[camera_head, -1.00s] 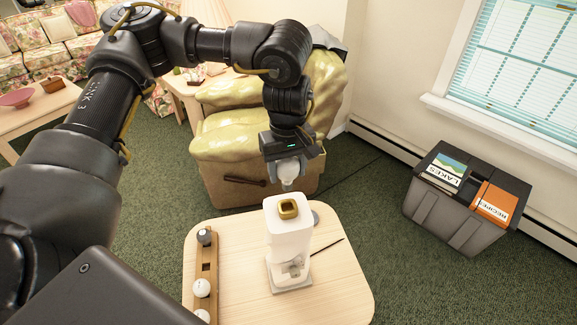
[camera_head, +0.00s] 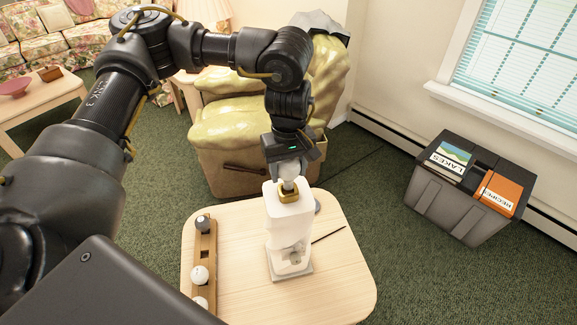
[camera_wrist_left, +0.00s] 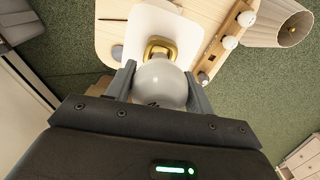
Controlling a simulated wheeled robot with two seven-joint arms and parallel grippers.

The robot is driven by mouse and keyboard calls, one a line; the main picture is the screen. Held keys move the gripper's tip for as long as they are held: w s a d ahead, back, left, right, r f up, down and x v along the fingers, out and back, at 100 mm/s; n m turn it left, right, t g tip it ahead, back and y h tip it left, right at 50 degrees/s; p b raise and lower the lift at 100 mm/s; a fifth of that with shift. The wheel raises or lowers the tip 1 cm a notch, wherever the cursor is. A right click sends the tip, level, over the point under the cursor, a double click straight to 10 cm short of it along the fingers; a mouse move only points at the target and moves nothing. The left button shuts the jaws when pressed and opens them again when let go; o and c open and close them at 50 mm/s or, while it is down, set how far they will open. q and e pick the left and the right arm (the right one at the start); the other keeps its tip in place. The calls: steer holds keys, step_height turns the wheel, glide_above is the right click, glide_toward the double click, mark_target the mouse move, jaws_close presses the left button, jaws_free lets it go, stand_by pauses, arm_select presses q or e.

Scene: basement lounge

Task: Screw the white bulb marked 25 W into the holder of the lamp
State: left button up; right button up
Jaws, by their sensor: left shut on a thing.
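My left gripper (camera_head: 286,163) is shut on a white bulb (camera_wrist_left: 160,84), with a finger on each side of its globe in the left wrist view. The mark on the bulb is too small to read. The lamp (camera_head: 290,222) is a tall white block on a grey base, standing on the small wooden table. Its brass holder (camera_head: 289,191) is on top and also shows in the left wrist view (camera_wrist_left: 160,45). The bulb's lower end is at the holder's mouth; I cannot tell how far it is inside. My right gripper is not in view.
A wooden rack (camera_head: 205,252) on the table's left side holds a dark-topped bulb (camera_head: 203,223) and white bulbs (camera_head: 200,275). A thin dark stick (camera_head: 328,234) lies right of the lamp. A green armchair (camera_head: 250,130) stands behind the table. The table's right side is clear.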

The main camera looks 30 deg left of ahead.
arm_select(q)
steer(key=shift+f+b, duration=0.6)
steer(key=shift+f, duration=0.75)
steer(key=o, duration=1)
step_height(320, 180, up, 11)
steer(key=shift+f, duration=0.1)
